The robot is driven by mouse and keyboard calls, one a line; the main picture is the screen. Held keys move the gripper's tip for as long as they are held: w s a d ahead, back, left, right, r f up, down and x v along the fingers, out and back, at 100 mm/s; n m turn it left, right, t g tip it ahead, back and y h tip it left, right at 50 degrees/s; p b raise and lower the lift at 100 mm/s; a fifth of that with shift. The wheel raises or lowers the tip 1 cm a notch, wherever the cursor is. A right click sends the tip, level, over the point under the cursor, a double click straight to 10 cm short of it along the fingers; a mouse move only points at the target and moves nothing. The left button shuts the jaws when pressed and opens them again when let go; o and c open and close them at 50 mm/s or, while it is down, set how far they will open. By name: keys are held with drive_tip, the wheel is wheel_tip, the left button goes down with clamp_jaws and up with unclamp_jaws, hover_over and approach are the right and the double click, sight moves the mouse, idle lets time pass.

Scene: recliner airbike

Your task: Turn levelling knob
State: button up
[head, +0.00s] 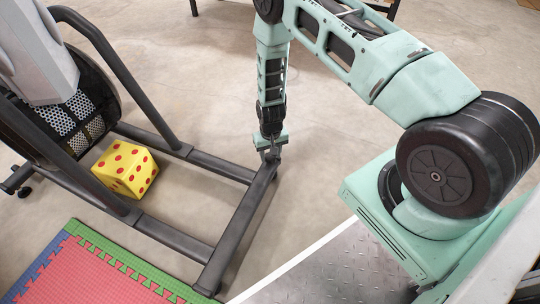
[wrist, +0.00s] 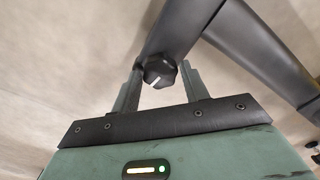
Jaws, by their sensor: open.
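The levelling knob (wrist: 159,71) is a black lobed knob with a white line mark, at the end corner of the dark frame tube in the wrist view. My gripper (wrist: 158,78) is open, with one finger on each side of the knob. The knob sits between the fingertips; a gap shows on the left, and on the right I cannot tell whether the finger touches.
The exercise machine's dark base frame (head: 232,238) runs along the floor. A yellow die with red dots (head: 126,170) lies inside the frame. A foam puzzle mat (head: 85,268) is at the lower left. The concrete floor (head: 330,165) right of the frame is clear.

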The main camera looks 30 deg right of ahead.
drive_tip(key=shift+r+p, duration=2.1)
drive_tip(key=shift+r, duration=0.4)
drive_tip(key=n+b, duration=0.1)
drive_tip(key=n, duration=0.1)
drive_tip(key=shift+n, duration=0.3)
drive_tip(key=n, duration=0.2)
drive_tip(key=n+b, duration=0.1)
drive_tip(key=shift+w+r+n, duration=0.15)
drive_tip(key=shift+r+n, duration=0.05)
drive_tip(key=shift+n, duration=0.2)
drive_tip(key=n, duration=0.2)
drive_tip(key=n+b, duration=0.1)
drive_tip(key=n, duration=0.3)
drive_tip(key=shift+r+b, duration=0.4)
drive_tip(key=n, duration=0.2)
drive_tip(key=n+b, duration=0.1)
drive_tip(key=n, duration=0.3)
drive_tip(key=shift+r+b, duration=0.3)
drive_tip(key=shift+r, duration=0.05)
drive_tip(key=n, duration=0.3)
drive_tip(key=r+n+b, duration=0.1)
drive_tip(key=n, duration=0.2)
wheel_tip(320, 180, down, 8)
drive_tip(key=b, duration=0.6)
